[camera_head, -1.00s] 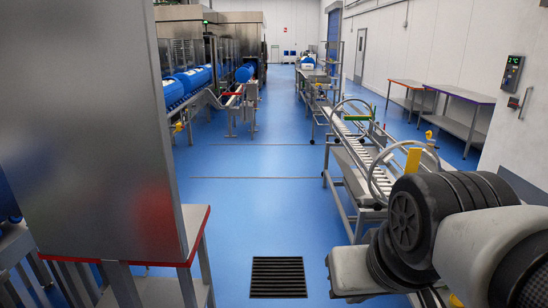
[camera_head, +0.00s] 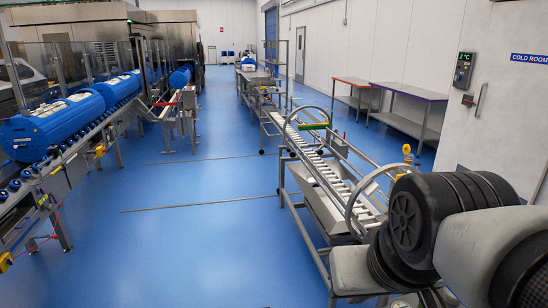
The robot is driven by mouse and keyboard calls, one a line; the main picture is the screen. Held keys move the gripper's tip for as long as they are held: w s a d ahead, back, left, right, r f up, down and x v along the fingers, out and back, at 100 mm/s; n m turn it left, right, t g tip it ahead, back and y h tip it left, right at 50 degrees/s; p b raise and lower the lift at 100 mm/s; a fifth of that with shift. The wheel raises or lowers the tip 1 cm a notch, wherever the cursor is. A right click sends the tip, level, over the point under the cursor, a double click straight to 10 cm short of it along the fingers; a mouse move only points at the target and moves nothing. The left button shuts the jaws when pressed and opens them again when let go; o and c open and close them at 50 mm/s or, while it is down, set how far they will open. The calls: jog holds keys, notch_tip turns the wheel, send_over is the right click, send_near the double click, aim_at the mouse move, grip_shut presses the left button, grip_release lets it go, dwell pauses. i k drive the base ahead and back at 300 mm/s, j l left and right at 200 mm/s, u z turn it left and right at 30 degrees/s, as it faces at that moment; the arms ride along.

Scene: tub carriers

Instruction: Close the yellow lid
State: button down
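I cannot make out a yellow lid in the head view. My gripper is not in view. Part of my own arm, black and pale grey, fills the lower right corner and hides the near end of the right conveyor. Large blue cylinders (camera_head: 45,125) lie on the left roller conveyor (camera_head: 78,150); whether any has a yellow lid does not show.
The right roller conveyor (camera_head: 315,165) has curved metal hoops and stands close to my arm. Two side tables (camera_head: 410,125) stand along the right wall, near the cold room door (camera_head: 505,100). The blue floor (camera_head: 200,240) between the conveyors is open, crossed by thin lines.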

aim_at(406, 149)
jog(key=i+j+z, duration=0.1)
jog(key=i+z, duration=0.25)
jog(key=i+j+z, duration=0.15)
jog(key=i+z, duration=0.2)
jog(key=i+j+z, duration=0.5)
jog(key=z, duration=0.3)
jog(key=i+j+z, duration=0.1)
jog(key=z, duration=0.35)
jog(key=i+j+z, duration=0.1)
jog(key=j+z, duration=0.15)
jog(key=j, duration=0.3)
jog(key=j+z, duration=0.3)
jog(key=j, duration=0.3)
jog(key=i+j+z, duration=0.1)
jog(key=j, duration=2.2)
jog(key=i+z, duration=0.05)
